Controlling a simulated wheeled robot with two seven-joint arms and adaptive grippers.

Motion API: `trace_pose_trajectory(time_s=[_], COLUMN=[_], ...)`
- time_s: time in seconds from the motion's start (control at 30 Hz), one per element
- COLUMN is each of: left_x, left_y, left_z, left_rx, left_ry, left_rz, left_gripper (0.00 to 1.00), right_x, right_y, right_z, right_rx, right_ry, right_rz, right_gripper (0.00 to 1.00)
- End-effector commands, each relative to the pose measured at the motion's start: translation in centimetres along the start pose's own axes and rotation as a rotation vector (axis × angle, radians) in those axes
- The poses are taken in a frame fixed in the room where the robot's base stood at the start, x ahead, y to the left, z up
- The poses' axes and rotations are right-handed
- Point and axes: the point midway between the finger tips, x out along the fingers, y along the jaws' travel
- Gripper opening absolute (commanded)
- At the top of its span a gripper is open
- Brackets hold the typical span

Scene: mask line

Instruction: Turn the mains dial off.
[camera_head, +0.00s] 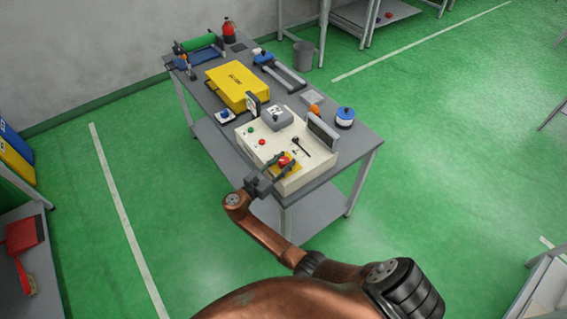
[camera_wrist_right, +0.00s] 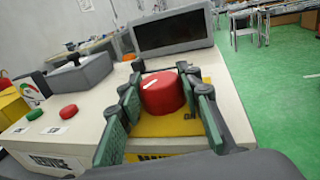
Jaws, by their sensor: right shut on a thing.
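The mains dial is a red round knob (camera_wrist_right: 162,93) with a white pointer line, on a yellow plate (camera_wrist_right: 160,125) marked "ON" at its right. It sits on the top of a cream control box (camera_head: 262,142) and also shows in the head view (camera_head: 284,161). The white line points to the upper left in the wrist view. My right gripper (camera_wrist_right: 164,90) has its green-padded fingers on either side of the knob, shut on it. It also shows at the box's front corner in the head view (camera_head: 283,163). Part of the plate's lettering is hidden. My left gripper is not in view.
On the box are a green button (camera_wrist_right: 35,114), a red button (camera_wrist_right: 69,112), a dark screen (camera_head: 322,131), a black lever (camera_head: 300,145) and a grey block (camera_head: 278,118). A yellow case (camera_head: 238,86) and a blue-lidded jar (camera_head: 345,117) stand on the grey table.

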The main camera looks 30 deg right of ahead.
Motion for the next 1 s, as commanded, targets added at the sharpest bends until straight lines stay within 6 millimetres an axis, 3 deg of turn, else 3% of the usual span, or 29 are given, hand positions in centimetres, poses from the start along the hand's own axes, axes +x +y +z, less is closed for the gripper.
trace_pose_trajectory(time_s=[0.4,0.97,1.0], left_x=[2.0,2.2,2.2], left_y=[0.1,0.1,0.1], left_z=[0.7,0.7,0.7], left_rx=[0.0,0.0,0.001], left_ry=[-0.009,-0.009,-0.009], left_rz=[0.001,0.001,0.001], left_gripper=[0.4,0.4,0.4], right_x=[0.1,0.2,0.2], right_y=[0.1,0.0,0.0], right_z=[0.0,0.1,0.1], right_rx=[0.001,0.003,0.003], right_ry=[-0.002,-0.002,-0.002], right_rz=[-0.202,-0.235,-0.235], right_gripper=[0.08,0.08,0.33])
